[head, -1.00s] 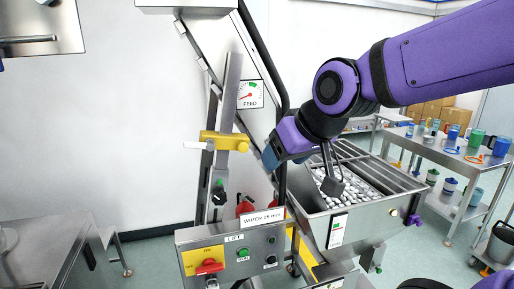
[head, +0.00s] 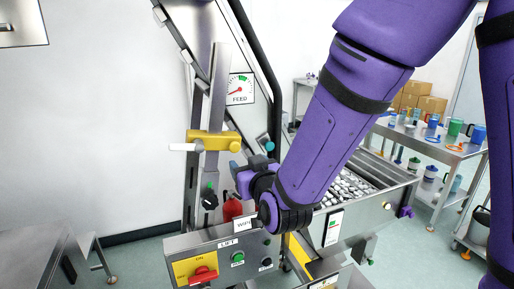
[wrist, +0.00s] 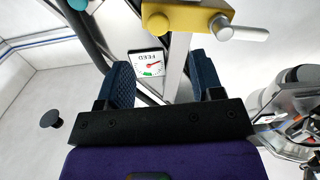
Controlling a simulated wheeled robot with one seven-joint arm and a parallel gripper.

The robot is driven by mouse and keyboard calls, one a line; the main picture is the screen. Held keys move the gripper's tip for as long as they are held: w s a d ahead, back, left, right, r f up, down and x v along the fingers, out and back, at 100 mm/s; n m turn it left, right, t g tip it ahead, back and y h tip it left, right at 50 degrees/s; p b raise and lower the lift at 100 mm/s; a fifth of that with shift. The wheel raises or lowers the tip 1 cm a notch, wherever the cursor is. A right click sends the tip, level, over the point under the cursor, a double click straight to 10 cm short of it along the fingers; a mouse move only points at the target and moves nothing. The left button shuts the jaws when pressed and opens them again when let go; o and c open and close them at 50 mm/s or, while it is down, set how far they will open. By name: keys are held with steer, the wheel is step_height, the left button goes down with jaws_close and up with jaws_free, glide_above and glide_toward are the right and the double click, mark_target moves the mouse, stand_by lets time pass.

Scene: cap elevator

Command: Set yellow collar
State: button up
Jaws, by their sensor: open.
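The yellow collar (head: 214,141) sits around a slanted grey metal bar (head: 217,85) on the elevator's front. A pale handle (head: 183,147) sticks out of the collar's left side. My gripper (head: 237,170) is just below and right of the collar, apart from it. In the wrist view the collar (wrist: 190,17) is at the top, beyond the fingertips, with its handle pointing right. My open gripper (wrist: 164,75) has dark blue padded fingers either side of the picture's middle. The bar shows between them, nearer the right finger; I cannot tell its depth. Nothing is held.
A FEED dial (head: 239,89) is right of the bar. A black knob (head: 209,199) and a red part (head: 232,208) are below the collar. The control panel (head: 220,262) is lower still. My arm partly covers the hopper (head: 370,200) of caps. Clear wall lies left.

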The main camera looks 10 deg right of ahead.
mark_target(236, 149)
steer(key=x, duration=1)
steer(key=shift+w, duration=0.4)
